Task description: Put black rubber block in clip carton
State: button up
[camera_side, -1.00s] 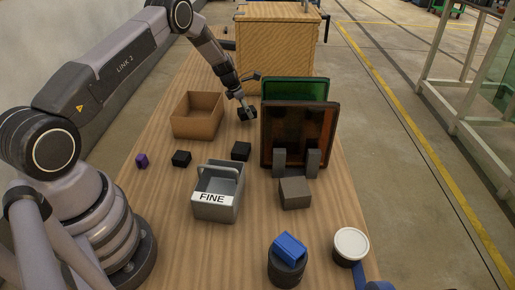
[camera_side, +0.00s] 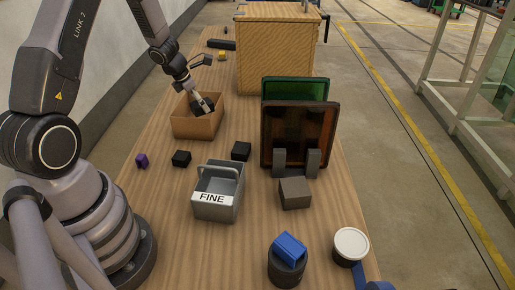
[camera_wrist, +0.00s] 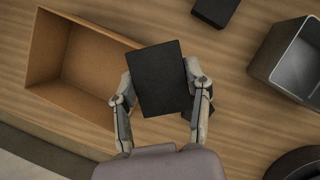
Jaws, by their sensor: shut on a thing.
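My gripper (camera_side: 205,106) is shut on a black rubber block (camera_wrist: 158,78), which fills the space between its fingers in the wrist view (camera_wrist: 160,92). In the side view the held block is small and dark at the fingertips. The clip carton, an open brown box (camera_side: 194,128), stands on the table, and my gripper is over its right part. In the wrist view the carton (camera_wrist: 70,95) lies to the left, and the block overlaps its right edge in the picture. I cannot tell exactly how high the block is above the carton's rim.
Two other black blocks (camera_side: 181,158) (camera_side: 241,151) and a purple block (camera_side: 142,161) lie nearer the arm's base. A grey bin marked FINE (camera_side: 218,195) stands in front. Amber and green panels (camera_side: 298,130) stand right of the carton. A wooden crate (camera_side: 275,55) stands behind.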

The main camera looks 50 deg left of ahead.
jog(key=s+a+n+y, duration=0.1)
jog(key=s+a+n, duration=0.1)
jog(key=s+a, duration=0.3)
jog(key=shift+n, duration=0.3)
jog(key=w+a+f, duration=0.2)
jog(key=w+f, duration=0.1)
jog(key=w+a+f, duration=0.2)
jog(key=w+f, duration=0.1)
jog(key=w+a+f, duration=0.2)
jog(key=w+f, duration=0.1)
jog(key=w, duration=0.1)
jog(key=shift+a+f, duration=0.1)
jog(key=shift+a, duration=0.05)
jog(key=shift+w+a+f, duration=0.1)
jog(key=shift+a+f, duration=0.05)
jog(key=shift+f, duration=1.6)
jog(key=shift+f, duration=0.15)
jog(key=o, duration=1.2)
